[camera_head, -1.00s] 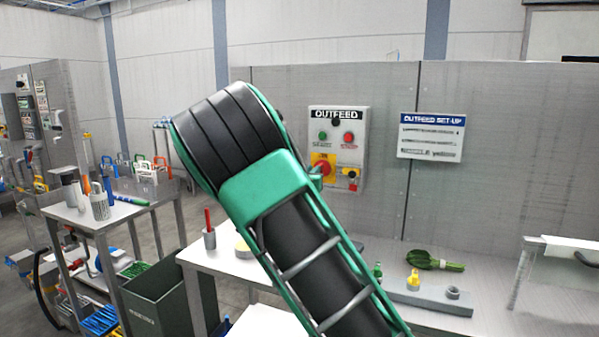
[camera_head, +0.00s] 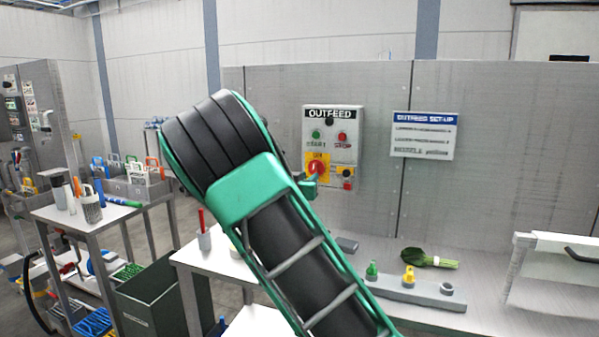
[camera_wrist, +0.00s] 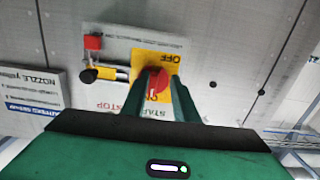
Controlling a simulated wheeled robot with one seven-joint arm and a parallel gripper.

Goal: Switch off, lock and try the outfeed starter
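The outfeed starter box (camera_head: 309,128), grey with OUTFEED lettering, is mounted on the panel wall. It has a green START button (camera_head: 316,134), a red STOP button (camera_head: 342,135) and a red rotary switch (camera_head: 316,168) on a yellow plate. In the wrist view, turned upside down, the red switch knob (camera_wrist: 157,85) lies between the two green fingers of my gripper (camera_wrist: 166,80); yellow plate shows beside the knob, and contact is unclear. The OFF label is visible. A red block (camera_wrist: 93,42) and a yellow piece with a black end (camera_wrist: 108,73) sit beside the switch.
An OUTFEED SET-UP sign (camera_head: 424,135) hangs right of the box. A cart (camera_head: 85,214) with containers stands left. My arm hides part of the bench.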

